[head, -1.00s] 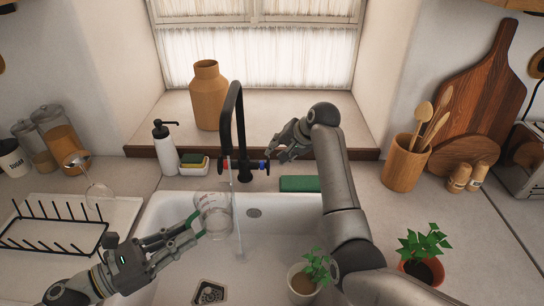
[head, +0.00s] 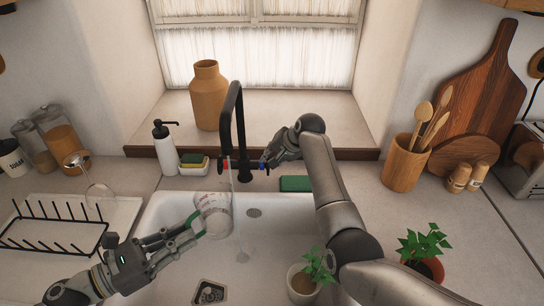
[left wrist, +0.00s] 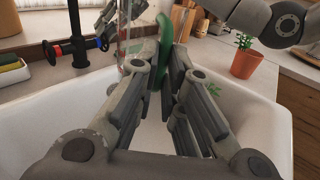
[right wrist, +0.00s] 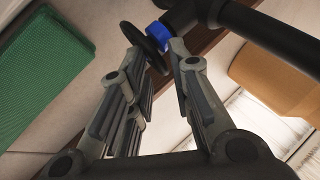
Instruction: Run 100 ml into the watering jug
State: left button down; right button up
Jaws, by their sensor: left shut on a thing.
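The watering jug (head: 213,217) is clear with red markings and a green handle; it is held over the sink's left part. My left gripper (head: 196,226) is shut on its handle, which also shows in the left wrist view (left wrist: 166,45). The black tap (head: 238,125) stands behind, with a thin water stream (head: 238,225) falling at the jug's right edge and landing in the sink. I cannot tell the water level in the jug. My right gripper (head: 268,163) is at the tap's blue-marked knob (right wrist: 158,29), its fingers apart around the black wheel's edge.
The white sink (head: 285,212) has a potted plant (head: 303,284) at its front. A dish rack (head: 50,235) is left, a soap bottle (head: 164,148) and sponges (head: 193,163) behind. A green sponge (head: 298,184) lies near my right arm. Another plant (head: 424,248) stands right.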

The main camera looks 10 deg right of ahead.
grip_shut()
jog(key=shift+w, duration=0.1)
jog(key=shift+w+d+g, duration=0.1)
jog(key=shift+g, duration=0.5)
jog(key=shift+o, duration=2.4)
grip_release()
